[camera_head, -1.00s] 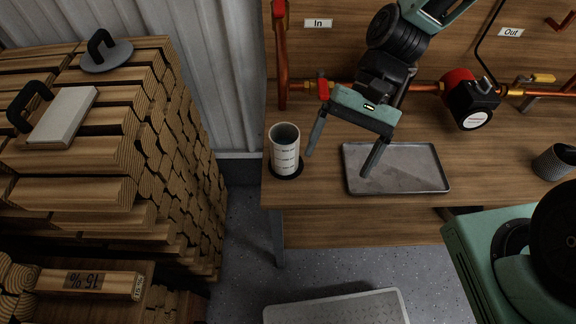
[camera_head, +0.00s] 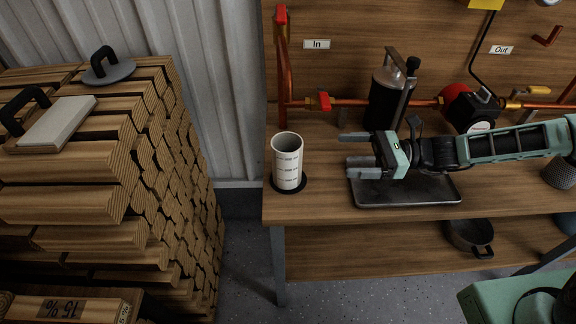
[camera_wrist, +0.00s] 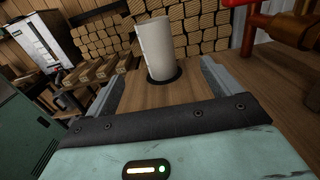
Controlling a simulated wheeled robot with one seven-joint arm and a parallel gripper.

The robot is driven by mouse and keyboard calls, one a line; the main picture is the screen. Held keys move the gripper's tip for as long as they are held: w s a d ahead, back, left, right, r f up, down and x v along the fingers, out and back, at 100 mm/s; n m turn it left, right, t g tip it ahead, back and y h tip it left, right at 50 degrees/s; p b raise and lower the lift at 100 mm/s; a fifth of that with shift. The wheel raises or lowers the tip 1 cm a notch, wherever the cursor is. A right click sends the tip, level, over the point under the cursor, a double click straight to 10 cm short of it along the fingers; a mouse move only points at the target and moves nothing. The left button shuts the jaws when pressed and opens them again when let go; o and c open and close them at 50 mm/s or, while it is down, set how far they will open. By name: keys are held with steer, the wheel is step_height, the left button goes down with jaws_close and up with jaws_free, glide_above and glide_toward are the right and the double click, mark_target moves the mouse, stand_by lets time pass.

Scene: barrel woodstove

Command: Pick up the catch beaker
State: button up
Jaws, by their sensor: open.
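The catch beaker (camera_head: 287,163) is a white cylinder with dark graduation marks and an open top. It stands upright on a round black coaster (camera_head: 300,186) at the left end of the wooden bench. My gripper (camera_head: 350,155) is open and empty, to the right of the beaker and apart from it, with its fingers pointing left toward it. In the wrist view the beaker (camera_wrist: 155,48) stands ahead, between the two finger lines, on its dark coaster (camera_wrist: 176,82).
A grey metal tray (camera_head: 430,194) lies on the bench under my gripper. A dark cylinder (camera_head: 384,100) stands behind it, before copper pipes (camera_head: 350,103) with a red valve handle (camera_head: 324,100). Stacked firewood (camera_head: 90,190) is at the left. A dark pan (camera_head: 470,238) sits on the lower shelf.

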steer(key=p, duration=0.1)
glide_toward(287, 158)
steer(key=w+a+f, duration=0.1)
steer(key=w+a, duration=0.1)
steer(key=w+a+f, duration=0.2)
steer(key=shift+w+f, duration=0.1)
steer(key=shift+w, duration=0.05)
steer(key=shift+a+f+p, duration=0.2)
steer(key=shift+a+p, duration=0.45)
steer(key=shift+a, duration=2.25)
steer(key=c, duration=1.2)
